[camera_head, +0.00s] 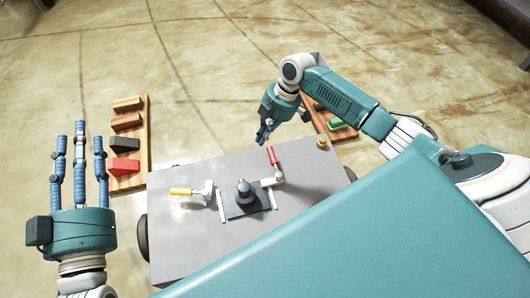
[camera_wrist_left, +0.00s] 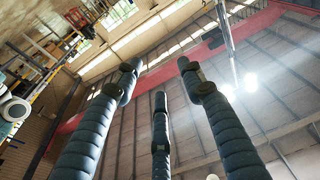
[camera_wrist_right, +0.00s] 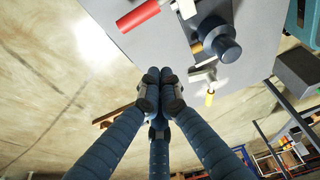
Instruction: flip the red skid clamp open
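The red skid clamp (camera_head: 272,156) has its red handle sticking up from a white bracket (camera_head: 275,180) at the right of the grey skid top (camera_head: 190,245). In the right wrist view the red handle (camera_wrist_right: 138,15) lies at the top, apart from my fingers. My right gripper (camera_head: 264,132) is just beyond and left of the handle; its fingertips (camera_wrist_right: 157,90) meet with nothing seen between them. My left gripper (camera_head: 80,130) is at the left, away from the skid, with its fingers spread and empty, pointing up in the left wrist view (camera_wrist_left: 160,85).
A dark blue fitting (camera_head: 244,193) on a dark plate stands mid-skid, beside a yellow-handled clamp (camera_head: 181,191). A brass knob (camera_head: 322,144) sits at the far right corner. Wooden racks with coloured blocks stand left (camera_head: 128,182) and right (camera_head: 320,122). The floor beyond is clear.

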